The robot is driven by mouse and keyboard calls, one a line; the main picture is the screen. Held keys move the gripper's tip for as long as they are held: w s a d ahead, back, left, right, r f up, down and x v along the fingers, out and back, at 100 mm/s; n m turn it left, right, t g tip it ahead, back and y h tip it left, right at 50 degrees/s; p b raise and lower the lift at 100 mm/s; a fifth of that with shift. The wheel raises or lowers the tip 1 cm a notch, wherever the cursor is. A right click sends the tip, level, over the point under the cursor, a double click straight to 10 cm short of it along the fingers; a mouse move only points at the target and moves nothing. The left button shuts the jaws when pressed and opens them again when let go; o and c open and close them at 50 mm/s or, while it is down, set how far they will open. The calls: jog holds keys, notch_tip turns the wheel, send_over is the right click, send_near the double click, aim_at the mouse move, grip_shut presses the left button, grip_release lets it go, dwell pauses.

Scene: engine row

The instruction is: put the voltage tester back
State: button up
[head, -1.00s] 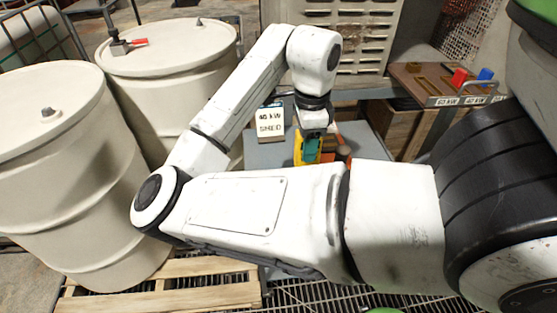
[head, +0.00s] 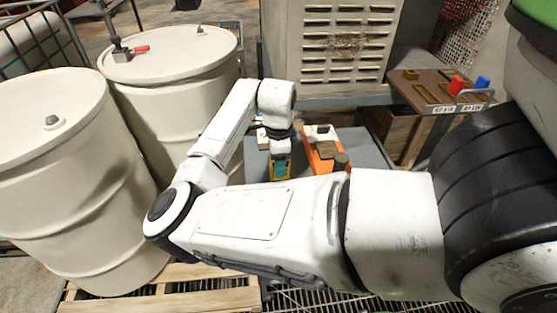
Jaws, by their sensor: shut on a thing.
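The voltage tester (head: 281,171), yellow with a teal face, is in the middle of the head view. My gripper (head: 280,153) points down and is shut on its upper end. The tester is over or on the grey bench top (head: 256,166); I cannot tell whether it touches. Its lower end is hidden behind my own arm. A brown board with several cut-outs (head: 437,93) stands at the upper right, well away from the gripper.
An orange box-like thing (head: 320,158) with a brown round thing (head: 341,161) beside it stands just right of the tester. A red block (head: 458,85) and a blue block (head: 482,82) sit on the board. Cream drums (head: 70,170) stand left; a louvred cabinet (head: 335,45) stands behind.

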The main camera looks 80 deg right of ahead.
jog(key=shift+f, duration=0.2)
jog(key=o, duration=1.3)
jog(key=shift+r, duration=0.15)
notch_tip(320, 180, up, 12)
jog(key=shift+b, duration=0.75)
